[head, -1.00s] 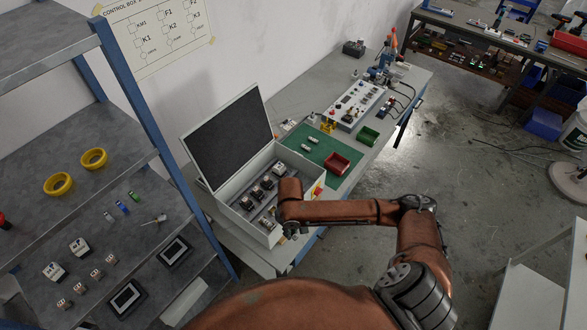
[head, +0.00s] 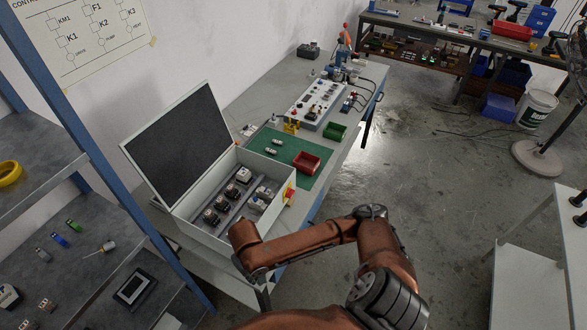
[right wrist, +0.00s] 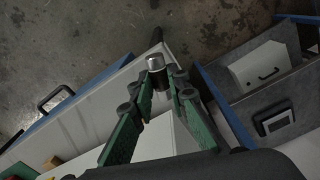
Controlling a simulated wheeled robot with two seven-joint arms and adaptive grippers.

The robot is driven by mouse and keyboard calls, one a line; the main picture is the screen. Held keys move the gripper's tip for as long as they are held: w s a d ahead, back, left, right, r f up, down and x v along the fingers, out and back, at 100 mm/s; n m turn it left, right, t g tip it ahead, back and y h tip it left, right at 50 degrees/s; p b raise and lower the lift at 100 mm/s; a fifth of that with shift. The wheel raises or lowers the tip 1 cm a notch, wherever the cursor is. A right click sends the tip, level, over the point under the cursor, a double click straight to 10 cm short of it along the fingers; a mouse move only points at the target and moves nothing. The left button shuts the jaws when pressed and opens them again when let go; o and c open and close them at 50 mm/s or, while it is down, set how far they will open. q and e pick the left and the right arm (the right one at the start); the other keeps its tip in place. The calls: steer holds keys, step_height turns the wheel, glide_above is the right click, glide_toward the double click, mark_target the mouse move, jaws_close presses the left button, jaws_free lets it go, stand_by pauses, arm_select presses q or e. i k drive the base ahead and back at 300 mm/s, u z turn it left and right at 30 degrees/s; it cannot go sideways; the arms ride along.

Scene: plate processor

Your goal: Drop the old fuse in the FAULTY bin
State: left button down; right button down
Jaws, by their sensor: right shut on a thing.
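My right gripper (right wrist: 160,82) has green fingers shut on a small cylinder with a silver cap and dark body, seemingly the old fuse (right wrist: 155,64). In the head view my right arm's end is by the near wall of the open control box (head: 205,242); its fingers and the fuse are hidden there. A red bin (head: 306,163) and a green bin (head: 335,131) sit on or beside the green mat (head: 280,137) behind the box. No FAULTY label is readable; the red bin may be it. My left gripper is not in view.
The box's raised dark lid (head: 182,145) stands at its left. Two small pale cylinders (head: 273,147) lie on the mat. A blue-framed shelf (head: 85,145) is close at left. A panel with switches (head: 316,103) is farther along the bench.

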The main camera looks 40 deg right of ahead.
mark_target(307, 163)
steer(key=u, duration=3)
steer(key=k, duration=2.7)
steer(key=z, duration=1.85)
steer(key=i, duration=0.5)
steer(key=z, duration=0.1)
